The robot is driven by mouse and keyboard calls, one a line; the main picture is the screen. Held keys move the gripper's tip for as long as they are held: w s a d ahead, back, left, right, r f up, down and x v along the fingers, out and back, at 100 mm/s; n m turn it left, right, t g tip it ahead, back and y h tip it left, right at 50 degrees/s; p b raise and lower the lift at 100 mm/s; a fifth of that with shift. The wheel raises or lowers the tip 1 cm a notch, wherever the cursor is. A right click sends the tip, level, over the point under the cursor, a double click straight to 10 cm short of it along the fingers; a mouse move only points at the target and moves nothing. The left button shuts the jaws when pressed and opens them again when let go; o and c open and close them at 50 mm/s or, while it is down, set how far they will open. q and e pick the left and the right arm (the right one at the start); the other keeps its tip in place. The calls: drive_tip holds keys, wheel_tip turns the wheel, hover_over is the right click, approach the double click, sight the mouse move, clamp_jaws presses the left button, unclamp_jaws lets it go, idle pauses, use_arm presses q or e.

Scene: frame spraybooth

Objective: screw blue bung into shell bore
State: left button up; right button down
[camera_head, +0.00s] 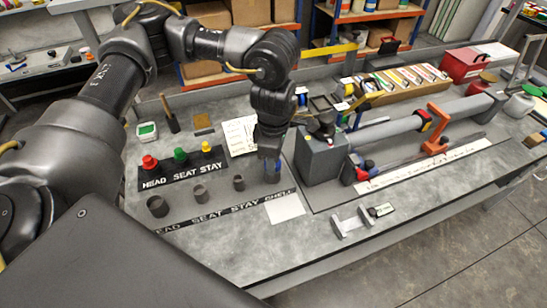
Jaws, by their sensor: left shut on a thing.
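My left gripper (270,158) comes down from above at the middle of the bench and is shut on the blue bung (272,174). My right gripper is not in view.
Grey bores (238,184) stand left of the gripper. Behind them, red (149,162), green (180,155) and yellow (206,147) bungs stand on a black labelled strip. A grey block (320,160) stands close on the right, with a grey tube and orange clamp (436,130) beyond.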

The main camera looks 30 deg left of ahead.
use_arm(q)
drive_tip(key=shift+f+m+b, duration=0.15)
drive_tip(key=shift+m+b, duration=0.2)
drive_tip(key=shift+m, duration=1.75)
drive_tip(key=o, duration=0.6)
drive_tip(key=shift+o, duration=0.2)
